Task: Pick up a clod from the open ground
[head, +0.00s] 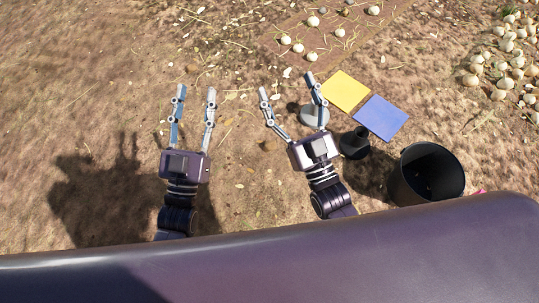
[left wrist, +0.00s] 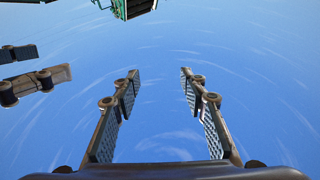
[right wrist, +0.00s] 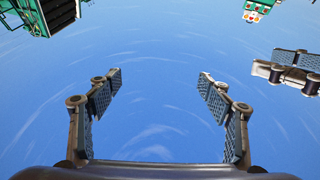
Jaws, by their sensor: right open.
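No clod can be made out for certain on the open ground (head: 90,60), which is brown soil with straw and small pale flecks. A greyish lump (head: 320,10) lies among pale onions on the soil bed; I cannot tell whether it is a clod or a stone. My left gripper (head: 195,92) is open and empty, raised above the ground. In the left wrist view its fingers (left wrist: 158,75) stand apart against blue sky. My right gripper (head: 286,84) is open and empty to its right. Its fingers also show apart against sky in the right wrist view (right wrist: 160,75).
A yellow square plate (head: 346,91) and a blue square plate (head: 381,118) stand right of my right gripper. A black bucket (head: 432,172) is at the lower right. Many onions (head: 505,60) lie at the far right. The ground at the left is clear.

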